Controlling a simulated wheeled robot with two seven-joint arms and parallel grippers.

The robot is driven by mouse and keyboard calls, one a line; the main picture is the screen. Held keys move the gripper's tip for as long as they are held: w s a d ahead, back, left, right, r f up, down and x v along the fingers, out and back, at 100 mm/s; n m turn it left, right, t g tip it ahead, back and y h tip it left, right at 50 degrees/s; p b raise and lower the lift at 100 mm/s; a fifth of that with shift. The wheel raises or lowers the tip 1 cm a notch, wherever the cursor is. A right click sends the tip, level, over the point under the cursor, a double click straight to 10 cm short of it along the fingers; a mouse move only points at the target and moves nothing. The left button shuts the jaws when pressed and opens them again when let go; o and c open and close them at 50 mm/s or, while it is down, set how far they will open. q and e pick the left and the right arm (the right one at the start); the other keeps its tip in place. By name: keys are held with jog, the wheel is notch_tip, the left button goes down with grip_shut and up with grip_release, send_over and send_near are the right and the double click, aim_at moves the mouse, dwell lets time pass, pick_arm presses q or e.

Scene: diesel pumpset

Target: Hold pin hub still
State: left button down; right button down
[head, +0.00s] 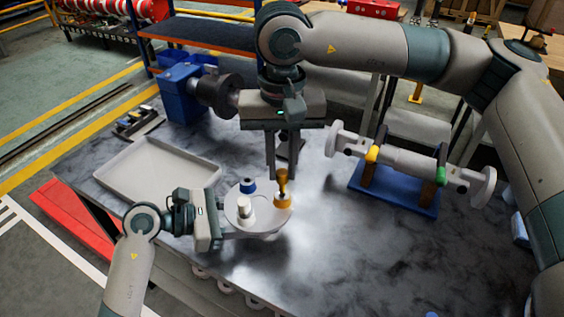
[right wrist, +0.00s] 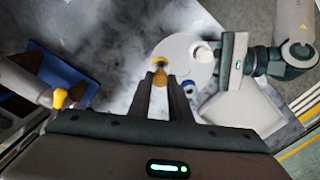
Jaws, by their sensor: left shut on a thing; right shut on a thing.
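The pin hub (head: 268,216) is a round, light grey disc above the table, with a white cylinder (head: 245,207), a blue-collared pin (head: 248,186) and an orange collar (head: 283,201) on it. My left gripper (head: 228,229) comes in from the left and is shut on the hub's near left side; its fingertips are partly hidden. My right gripper (head: 284,173) points down from above and is shut on a gold-orange pin piece (head: 283,182), which stands upright at the orange collar. The right wrist view shows the gold piece (right wrist: 160,79) between the fingers, at the hub's edge (right wrist: 179,44).
An empty grey tray (head: 150,172) lies at the left of the dark marbled table. A grey shaft (head: 405,162) rests on a blue stand (head: 395,190) at the right. A blue machine with a dark cylinder (head: 212,92) stands at the back.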

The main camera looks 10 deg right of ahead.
aim_at(282, 171)
jog(key=shift+f, duration=1.45)
jog(key=c, duration=1.5)
grip_release()
jog(key=shift+c, duration=0.2)
jog(key=shift+r, duration=0.1)
notch_tip(282, 171, up, 12)
pick_arm(q)
jog(key=c, duration=0.8)
grip_release()
